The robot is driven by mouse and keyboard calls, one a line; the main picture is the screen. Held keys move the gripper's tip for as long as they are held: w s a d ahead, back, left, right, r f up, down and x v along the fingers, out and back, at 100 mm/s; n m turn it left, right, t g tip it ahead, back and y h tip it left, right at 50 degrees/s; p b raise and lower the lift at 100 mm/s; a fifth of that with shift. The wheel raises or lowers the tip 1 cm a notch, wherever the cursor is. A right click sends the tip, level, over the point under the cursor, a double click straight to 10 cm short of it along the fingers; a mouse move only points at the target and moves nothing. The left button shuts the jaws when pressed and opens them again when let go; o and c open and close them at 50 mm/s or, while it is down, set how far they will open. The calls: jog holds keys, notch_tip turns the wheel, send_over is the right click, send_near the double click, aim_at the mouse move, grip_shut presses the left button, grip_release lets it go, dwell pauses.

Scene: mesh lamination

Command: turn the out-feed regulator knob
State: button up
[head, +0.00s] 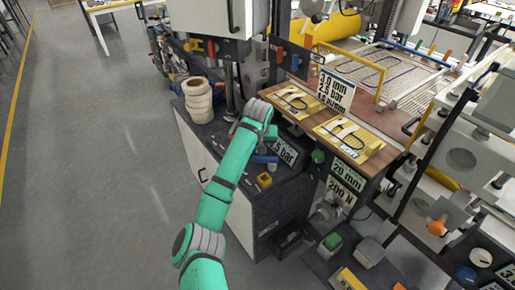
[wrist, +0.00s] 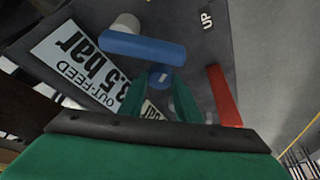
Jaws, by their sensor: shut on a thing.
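The out-feed regulator knob (wrist: 160,75) is a small blue piece with a pale mark, beside a larger blue cylinder (wrist: 142,47). My gripper (wrist: 160,88) has its two green fingers on either side of the knob and is shut on it. A tilted white sign (wrist: 85,65) reading OUT-FEED and 3.5 bar lies behind the fingers, partly covered. In the head view, my gripper (head: 268,144) is at the dark cabinet top beside the sign (head: 286,149); the fingers and knob are mostly hidden there by my arm.
In the head view, stacked cream rolls (head: 198,98) stand left of my arm, and a yellow block (head: 264,180) sits below. Floor at left is clear.

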jog(key=n+y, duration=0.1)
jog(key=n, duration=0.1)
jog(key=n+y, duration=0.1)
jog(key=n, duration=0.2)
jog(key=shift+d, duration=0.2)
jog(key=shift+n+g, duration=0.3)
jog(key=o, duration=1.1)
jog(key=shift+a, duration=0.1)
jog(key=shift+c, duration=0.2)
jog(key=v, duration=1)
jog(key=shift+s+r, duration=0.2)
jog(key=shift+r, duration=0.15)
